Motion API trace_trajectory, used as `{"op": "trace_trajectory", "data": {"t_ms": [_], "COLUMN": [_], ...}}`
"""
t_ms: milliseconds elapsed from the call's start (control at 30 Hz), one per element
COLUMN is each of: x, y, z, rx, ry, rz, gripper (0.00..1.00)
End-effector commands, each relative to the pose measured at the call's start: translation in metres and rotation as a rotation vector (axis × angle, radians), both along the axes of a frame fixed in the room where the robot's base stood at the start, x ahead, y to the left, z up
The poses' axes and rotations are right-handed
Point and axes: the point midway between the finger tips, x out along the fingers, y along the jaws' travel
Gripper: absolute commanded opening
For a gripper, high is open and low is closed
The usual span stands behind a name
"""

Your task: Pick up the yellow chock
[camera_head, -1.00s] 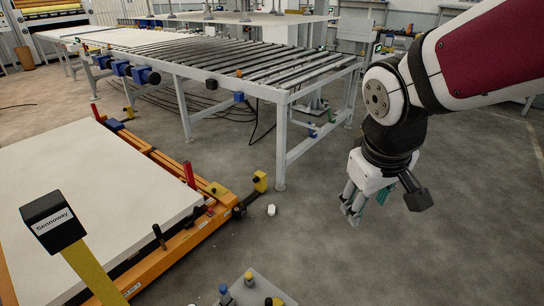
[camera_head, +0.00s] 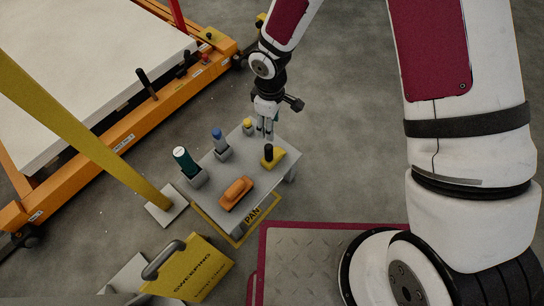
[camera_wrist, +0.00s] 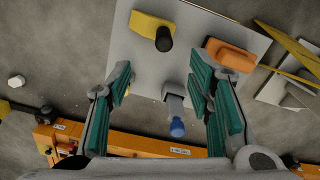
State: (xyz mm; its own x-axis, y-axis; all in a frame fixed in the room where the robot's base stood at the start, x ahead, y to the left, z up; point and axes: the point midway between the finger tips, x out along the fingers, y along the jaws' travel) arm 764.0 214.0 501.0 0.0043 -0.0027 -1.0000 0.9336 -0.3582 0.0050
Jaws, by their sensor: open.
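The yellow chock (camera_head: 277,161) is a small wedge with a black upright knob, near the right edge of a small grey table (camera_head: 222,212). In the wrist view the chock (camera_wrist: 146,24) lies near the top, ahead of and apart from my fingers. My gripper (camera_head: 266,130) is above the table's far edge, pointing down, just behind the chock in the head view. Its green-padded fingers (camera_wrist: 167,100) are spread and nothing is between them at their height. A blue-topped bottle (camera_wrist: 177,127) shows below, in the gap.
The table also bears an orange object (camera_head: 236,192), a green bottle (camera_head: 186,161), a blue-topped bottle (camera_head: 219,140) and a yellow-topped item (camera_head: 248,124). A yellow post (camera_head: 85,132), a yellow sign (camera_head: 205,270) and an orange-framed platform (camera_head: 130,127) stand to the left.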

Motion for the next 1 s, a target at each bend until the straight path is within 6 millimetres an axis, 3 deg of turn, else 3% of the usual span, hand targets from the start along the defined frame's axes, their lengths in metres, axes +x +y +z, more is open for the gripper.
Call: {"op": "trace_trajectory", "data": {"t_ms": [400,767,1000], "x": [-0.002,-0.002,-0.005], "y": [0.002,0.002,0.003], "z": [-0.073,-0.096,-0.123], "rx": [0.001,0.003,0.002], "ry": [0.006,0.004,0.006], "rz": [0.008,0.007,0.008], "gripper": [0.47,0.47,0.47]}}
